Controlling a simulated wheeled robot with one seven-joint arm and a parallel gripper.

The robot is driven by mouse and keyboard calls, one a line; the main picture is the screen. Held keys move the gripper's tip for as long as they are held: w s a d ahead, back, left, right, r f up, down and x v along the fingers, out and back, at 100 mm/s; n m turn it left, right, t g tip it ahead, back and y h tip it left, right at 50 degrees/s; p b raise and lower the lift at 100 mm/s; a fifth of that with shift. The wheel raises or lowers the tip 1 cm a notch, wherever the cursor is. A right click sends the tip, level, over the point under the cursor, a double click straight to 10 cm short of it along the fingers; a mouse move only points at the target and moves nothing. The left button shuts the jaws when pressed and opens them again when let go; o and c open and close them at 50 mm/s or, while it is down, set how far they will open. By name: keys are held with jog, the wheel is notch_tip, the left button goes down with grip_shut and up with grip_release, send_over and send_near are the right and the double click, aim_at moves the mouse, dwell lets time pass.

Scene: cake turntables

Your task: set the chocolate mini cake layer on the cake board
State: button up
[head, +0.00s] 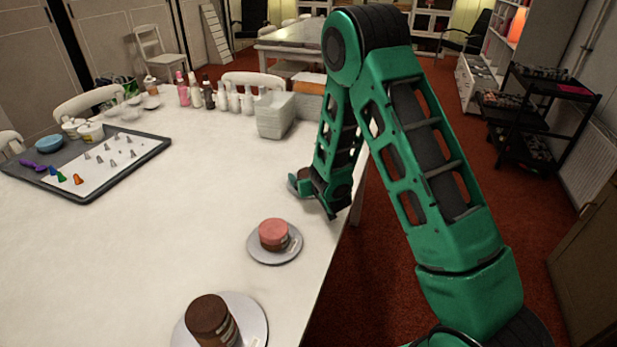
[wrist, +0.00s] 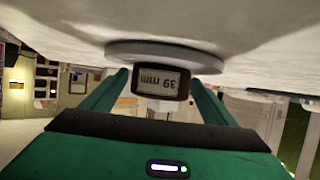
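In the wrist view, which is upside down, a small dark cake layer (wrist: 162,82) with a "39 mm" label is between the two fingers of my gripper (wrist: 160,80). It appears to be chocolate and to rest on a round grey board (wrist: 120,54). The fingertips are close to its sides; whether they touch it is unclear. In the head view my gripper (head: 318,193) is low at the table's right edge and hides most of that layer and board. A dark chocolate cake (head: 209,315) stands on a round grey board (head: 253,315) at the front.
A pink-topped cake (head: 273,232) on a round grey board (head: 265,254) stands between my gripper and the chocolate cake. A grey tray (head: 92,190) with piping tips is at the left. White containers (head: 275,116) and bottles (head: 208,92) stand behind. The white tabletop (head: 185,225) is clear in the middle.

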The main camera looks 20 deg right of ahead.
jog(key=shift+r, duration=0.1)
jog(key=v, duration=1.2)
jog(key=s+d+r+m+g+h, duration=0.35)
jog(key=s+d, duration=0.25)
jog(key=d, duration=0.4)
jog(key=s+d+r+m+g+h, duration=0.2)
jog(key=s+d+r+g, duration=0.15)
jog(key=s+d, duration=0.45)
jog(key=s+r+g+y, duration=0.2)
jog(key=s+r+g, duration=0.1)
jog(key=s, duration=0.9)
jog(key=s+r+m+g+y, duration=0.1)
jog(key=s+r+g+y, duration=0.2)
jog(key=s, duration=1)
jog(key=shift+s+a+r+g, duration=0.3)
jog(key=shift+a+r, duration=0.1)
jog(key=shift+r, duration=0.05)
jog(key=shift+y, duration=0.25)
